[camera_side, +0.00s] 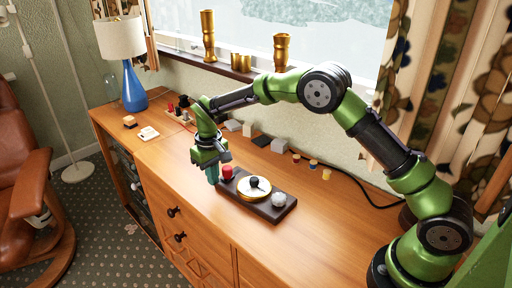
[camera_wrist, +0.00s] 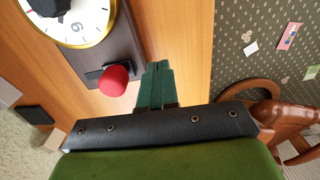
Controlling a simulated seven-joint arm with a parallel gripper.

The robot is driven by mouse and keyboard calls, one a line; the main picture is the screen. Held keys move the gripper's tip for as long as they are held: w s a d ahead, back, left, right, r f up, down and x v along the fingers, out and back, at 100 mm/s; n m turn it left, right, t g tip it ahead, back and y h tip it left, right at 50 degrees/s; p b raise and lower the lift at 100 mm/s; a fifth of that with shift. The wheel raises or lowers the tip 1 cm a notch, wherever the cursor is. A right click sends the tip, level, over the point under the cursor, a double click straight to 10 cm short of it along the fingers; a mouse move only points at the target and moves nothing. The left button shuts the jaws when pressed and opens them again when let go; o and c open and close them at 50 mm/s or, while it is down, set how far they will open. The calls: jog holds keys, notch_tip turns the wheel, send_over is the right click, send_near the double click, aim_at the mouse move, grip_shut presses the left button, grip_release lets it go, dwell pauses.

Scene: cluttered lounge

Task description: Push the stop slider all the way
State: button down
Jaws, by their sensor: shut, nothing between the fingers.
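A dark board (camera_side: 236,191) lies on the wooden cabinet top and carries a red knob (camera_side: 227,172), a gold-rimmed white dial (camera_side: 245,194) with a black knob, and a pale ball-shaped knob (camera_side: 278,199). The wrist view shows the red knob (camera_wrist: 114,80) on a dark piece at the board's end, and part of the numbered dial (camera_wrist: 88,22). No label shows which part is the stop slider. My gripper (camera_side: 213,180) is shut and empty, low beside the board's left end. Its green fingers (camera_wrist: 158,66) are just right of the red knob in the wrist view; I cannot tell whether they touch.
Grey blocks (camera_side: 279,145) and small jars (camera_side: 312,163) stand behind the board. A blue lamp (camera_side: 133,88) and a small white item (camera_side: 148,133) are at the far left. The cabinet top in front of the board is clear up to its front edge.

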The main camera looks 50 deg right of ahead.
aim_at(224, 169)
jog(key=shift+d, duration=0.15)
jog(key=shift+w+d, duration=0.15)
jog(key=shift+d, duration=2.65)
jog(key=shift+a, duration=0.8)
jog(key=shift+r, duration=3.5)
